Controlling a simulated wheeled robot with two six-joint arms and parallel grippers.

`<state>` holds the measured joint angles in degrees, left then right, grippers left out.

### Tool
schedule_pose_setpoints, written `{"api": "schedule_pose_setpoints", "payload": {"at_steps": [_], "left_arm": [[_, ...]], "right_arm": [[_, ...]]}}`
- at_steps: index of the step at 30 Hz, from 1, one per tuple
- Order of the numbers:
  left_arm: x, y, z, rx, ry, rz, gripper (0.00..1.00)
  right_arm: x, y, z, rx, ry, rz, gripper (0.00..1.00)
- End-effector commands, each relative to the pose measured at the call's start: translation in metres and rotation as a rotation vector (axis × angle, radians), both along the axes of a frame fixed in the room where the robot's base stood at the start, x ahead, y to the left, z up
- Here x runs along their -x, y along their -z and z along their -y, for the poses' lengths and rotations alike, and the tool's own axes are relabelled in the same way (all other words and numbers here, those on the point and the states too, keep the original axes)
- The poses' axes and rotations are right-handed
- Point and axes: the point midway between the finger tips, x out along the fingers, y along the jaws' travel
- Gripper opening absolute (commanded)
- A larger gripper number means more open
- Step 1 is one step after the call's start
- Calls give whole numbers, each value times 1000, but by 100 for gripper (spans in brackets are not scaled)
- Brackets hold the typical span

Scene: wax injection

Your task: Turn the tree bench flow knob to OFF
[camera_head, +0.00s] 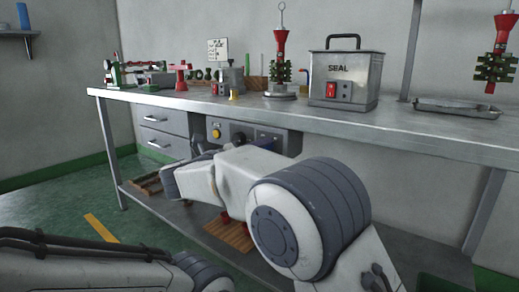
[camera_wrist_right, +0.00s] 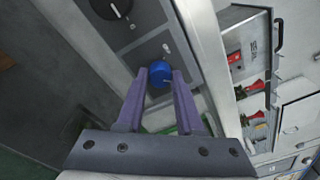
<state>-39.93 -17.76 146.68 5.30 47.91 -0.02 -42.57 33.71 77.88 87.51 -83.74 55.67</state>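A blue knob (camera_wrist_right: 160,73) sits on a grey control panel (camera_wrist_right: 135,45) in the right wrist view. My right gripper (camera_wrist_right: 160,76) has its two purple fingers on either side of this knob. The knob fills the space between the fingertips, but I cannot tell whether they press on it. In the head view the panel (camera_head: 217,125) is under the bench top, partly hidden by my right arm. The knob's labels are too small to read. My left arm shows at the lower left, with its gripper out of view.
A black knob (camera_wrist_right: 84,6) is near the blue one. The bench top (camera_head: 400,128) holds a SEAL box (camera_head: 357,93), a red and green wax tree on a stand (camera_head: 280,60) and a metal tray (camera_head: 458,107). Drawers (camera_head: 155,142) are left of the panel. Open floor lies at left.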

Motion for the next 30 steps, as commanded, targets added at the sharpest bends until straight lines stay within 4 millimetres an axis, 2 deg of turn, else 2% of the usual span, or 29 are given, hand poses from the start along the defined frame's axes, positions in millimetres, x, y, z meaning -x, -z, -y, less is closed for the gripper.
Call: {"api": "schedule_pose_setpoints", "payload": {"at_steps": [11,30], "left_arm": [[0,-15,0,0,0,0,0],[0,-94,0,0,0,0,0]], "right_arm": [[0,-3,-1,74,-1,-55,0],[1,-4,0,531,-2,-387,0]]}}
